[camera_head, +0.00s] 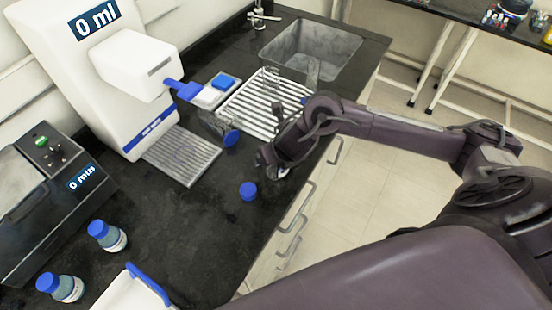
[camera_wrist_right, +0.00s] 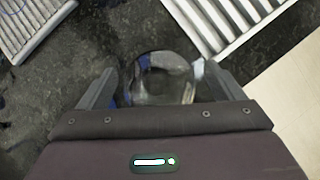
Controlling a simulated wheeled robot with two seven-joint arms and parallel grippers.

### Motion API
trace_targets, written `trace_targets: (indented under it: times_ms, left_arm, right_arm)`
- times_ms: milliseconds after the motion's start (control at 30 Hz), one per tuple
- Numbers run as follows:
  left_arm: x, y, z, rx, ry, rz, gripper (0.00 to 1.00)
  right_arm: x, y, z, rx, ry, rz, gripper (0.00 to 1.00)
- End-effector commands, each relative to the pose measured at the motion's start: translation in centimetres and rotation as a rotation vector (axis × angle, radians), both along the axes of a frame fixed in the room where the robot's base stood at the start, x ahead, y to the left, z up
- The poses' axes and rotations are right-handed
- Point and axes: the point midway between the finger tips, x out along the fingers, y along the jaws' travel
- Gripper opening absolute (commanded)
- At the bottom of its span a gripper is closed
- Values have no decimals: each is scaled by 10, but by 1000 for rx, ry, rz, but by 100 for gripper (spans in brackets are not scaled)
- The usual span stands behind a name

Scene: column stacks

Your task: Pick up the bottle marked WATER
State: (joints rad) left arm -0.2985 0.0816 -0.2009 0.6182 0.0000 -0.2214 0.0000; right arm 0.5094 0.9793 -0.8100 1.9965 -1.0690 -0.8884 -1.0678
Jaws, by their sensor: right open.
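Two blue-capped bottles with pale labels stand on the dark counter at the lower left of the head view: one bottle (camera_head: 108,236) near the dark machine, the other bottle (camera_head: 61,287) nearer the front. I cannot read WATER on either. My right gripper (camera_head: 270,164) is over the counter's right edge, well right of both bottles. In the right wrist view the right gripper (camera_wrist_right: 162,75) is open, with a round clear glass-like thing (camera_wrist_right: 165,82) showing between its fingers. I cannot tell whether they touch it. My left gripper is out of view.
A loose blue cap (camera_head: 248,191) lies near the right gripper. A clear vessel with a blue end (camera_head: 231,138) is by the white dispenser (camera_head: 140,75). A ribbed draining board (camera_head: 262,105) and sink (camera_head: 312,50) are behind.

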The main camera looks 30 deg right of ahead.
Motion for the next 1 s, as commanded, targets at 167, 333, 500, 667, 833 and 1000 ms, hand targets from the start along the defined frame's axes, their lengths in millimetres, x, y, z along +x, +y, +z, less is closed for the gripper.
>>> trace_targets:
  times_ms: [167,333,500,667,833,1000]
  left_arm:
    - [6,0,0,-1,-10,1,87]
    - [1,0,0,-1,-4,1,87]
    - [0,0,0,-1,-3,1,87]
    - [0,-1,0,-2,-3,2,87]
    - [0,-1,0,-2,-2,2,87]
    - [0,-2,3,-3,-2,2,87]
  right_arm:
    - [1,0,-3,0,1,1,88]
    - [1,0,-2,0,1,0,76]
    - [1,0,-2,0,0,0,54]
    - [1,0,-2,0,0,0,34]
    - [1,0,-1,1,-1,0,34]
    - [2,1,10,2,-4,1,34]
